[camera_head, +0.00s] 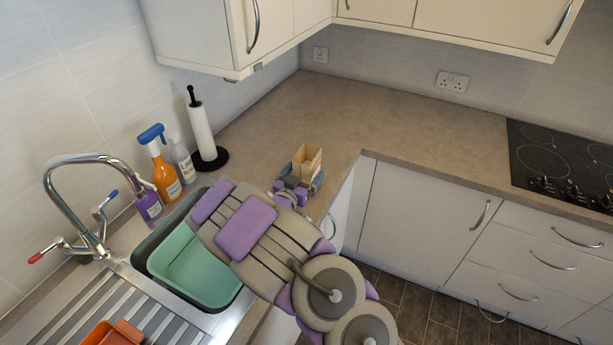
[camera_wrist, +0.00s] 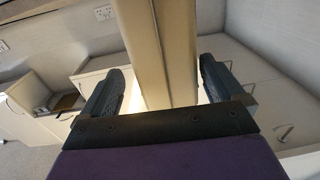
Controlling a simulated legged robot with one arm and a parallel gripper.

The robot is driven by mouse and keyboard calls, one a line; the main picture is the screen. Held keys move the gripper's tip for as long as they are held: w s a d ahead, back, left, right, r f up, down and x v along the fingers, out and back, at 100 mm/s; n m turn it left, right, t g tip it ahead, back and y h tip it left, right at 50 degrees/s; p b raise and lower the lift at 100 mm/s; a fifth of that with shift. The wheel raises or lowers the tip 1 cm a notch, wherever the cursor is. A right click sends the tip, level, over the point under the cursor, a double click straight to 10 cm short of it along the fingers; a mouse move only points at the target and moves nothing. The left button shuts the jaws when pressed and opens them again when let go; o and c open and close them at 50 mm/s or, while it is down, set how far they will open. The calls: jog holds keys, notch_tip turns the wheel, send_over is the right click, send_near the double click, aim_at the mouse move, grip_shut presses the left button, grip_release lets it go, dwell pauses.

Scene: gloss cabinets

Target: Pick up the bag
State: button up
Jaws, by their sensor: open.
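The bag (camera_head: 307,160) is a small tan paper bag standing upright on the worktop near the inner corner. My gripper (camera_head: 301,182) is at the bag, with my arm reaching over the sink from the front. In the wrist view, the bag (camera_wrist: 165,45) rises between the two dark fingers of my gripper (camera_wrist: 163,72). The fingers are open, one on each side, with a visible gap to the bag. The lower part of the bag is hidden by my gripper in the head view.
A sink with a green basin (camera_head: 183,281) and a tap (camera_head: 73,180) is at the left. An orange spray bottle (camera_head: 160,167) and a paper towel roll (camera_head: 202,133) stand behind it. A black hob (camera_head: 560,165) is at the right. The worktop (camera_head: 400,115) behind the bag is clear.

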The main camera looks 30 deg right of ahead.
aim_at(313, 156)
jog(key=b+x, duration=0.1)
jog(key=x, duration=0.2)
jog(key=shift+w+a+f, duration=0.1)
jog(key=shift+w+f, duration=0.05)
jog(key=shift+w, duration=0.05)
jog(key=shift+w+d, duration=0.35)
jog(key=shift+w, duration=0.35)
jog(key=shift+d, duration=0.15)
jog(key=shift+d, duration=0.1)
jog(key=c, duration=1.2)
